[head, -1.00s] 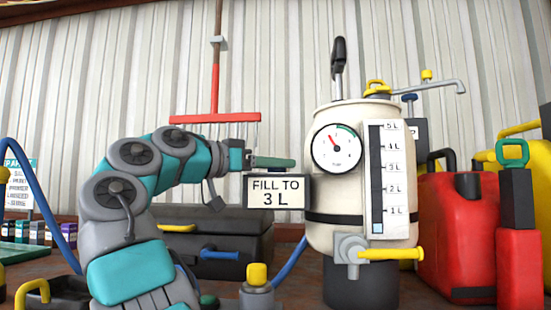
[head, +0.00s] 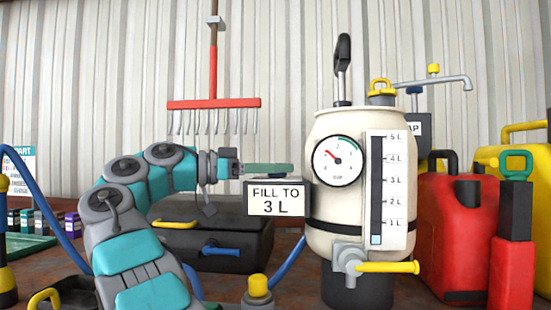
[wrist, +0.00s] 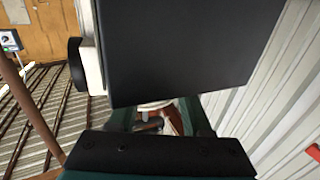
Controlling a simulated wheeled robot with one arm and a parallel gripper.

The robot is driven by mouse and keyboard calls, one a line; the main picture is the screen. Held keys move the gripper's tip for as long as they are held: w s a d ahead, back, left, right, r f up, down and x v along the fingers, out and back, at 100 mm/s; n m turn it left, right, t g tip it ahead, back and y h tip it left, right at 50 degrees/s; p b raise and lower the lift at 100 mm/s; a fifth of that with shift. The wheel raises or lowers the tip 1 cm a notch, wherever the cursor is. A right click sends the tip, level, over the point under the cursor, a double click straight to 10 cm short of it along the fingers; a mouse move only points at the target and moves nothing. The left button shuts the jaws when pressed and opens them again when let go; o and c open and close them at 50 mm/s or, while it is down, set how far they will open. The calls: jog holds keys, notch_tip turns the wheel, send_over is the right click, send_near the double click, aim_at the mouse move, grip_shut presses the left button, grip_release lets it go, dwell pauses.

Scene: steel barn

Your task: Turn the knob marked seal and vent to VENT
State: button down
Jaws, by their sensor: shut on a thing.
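I cannot make out a knob marked seal and vent in either view. My gripper (head: 268,168) reaches to the right just above the FILL TO 3 L sign (head: 277,201), left of the cream sprayer tank (head: 325,205). Its fingers are shut, and what they hold is too small to tell in the head view. In the wrist view a large dark panel (wrist: 180,50) with a white edge and a black round part (wrist: 77,62) on its left covers much of the picture and partly hides the fingers.
The tank carries a gauge (head: 338,160), a level scale (head: 398,190) and a yellow-handled tap (head: 388,267). Red cans (head: 458,235) stand at the right. A black toolbox (head: 210,235) lies behind my arm. A red rake (head: 213,103) hangs on the wall.

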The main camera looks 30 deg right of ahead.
dwell(0.5)
jog(key=shift+c, duration=1.7)
grip_release()
jog(key=shift+g, duration=0.3)
jog(key=shift+a, duration=0.15)
